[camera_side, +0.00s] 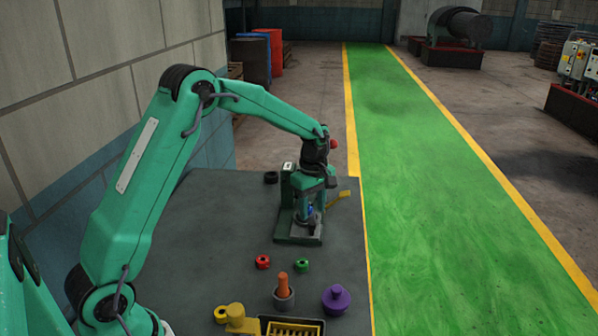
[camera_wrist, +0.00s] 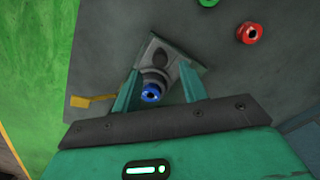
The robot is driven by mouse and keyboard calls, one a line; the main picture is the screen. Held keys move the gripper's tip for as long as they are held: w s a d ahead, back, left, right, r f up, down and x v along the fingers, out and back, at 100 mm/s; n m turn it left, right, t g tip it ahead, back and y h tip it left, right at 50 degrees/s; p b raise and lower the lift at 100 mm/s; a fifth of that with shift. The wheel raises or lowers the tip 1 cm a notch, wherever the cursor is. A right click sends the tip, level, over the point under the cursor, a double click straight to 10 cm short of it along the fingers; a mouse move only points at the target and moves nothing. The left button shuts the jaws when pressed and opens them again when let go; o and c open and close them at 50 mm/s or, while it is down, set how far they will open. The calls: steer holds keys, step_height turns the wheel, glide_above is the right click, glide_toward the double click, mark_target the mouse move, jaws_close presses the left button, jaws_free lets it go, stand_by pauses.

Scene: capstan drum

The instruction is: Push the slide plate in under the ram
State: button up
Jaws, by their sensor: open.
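A small dark green press (camera_side: 287,188) stands toward the back of the grey table. A light grey slide plate (camera_side: 302,229) lies low at its front; in the wrist view the grey plate (camera_wrist: 192,50) shows a dark round patch. A blue ringed part (camera_wrist: 151,93) shows between my fingers, above or on a grey round piece; I cannot tell which. My gripper (camera_side: 308,206) points down at the press, open, with its fingers (camera_wrist: 159,72) on either side of the blue part. I cannot tell whether they touch anything. The ram is mostly hidden by my gripper.
A yellow handle-like bar (camera_side: 340,196) sticks out right of the press. A red ring (camera_side: 262,262) and a green ring (camera_side: 302,265) lie in front. The left table area is clear.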

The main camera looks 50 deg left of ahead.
mark_target(312, 223)
steer(key=shift+f, duration=2.2)
steer(key=shift+c, duration=0.2)
jaws_close()
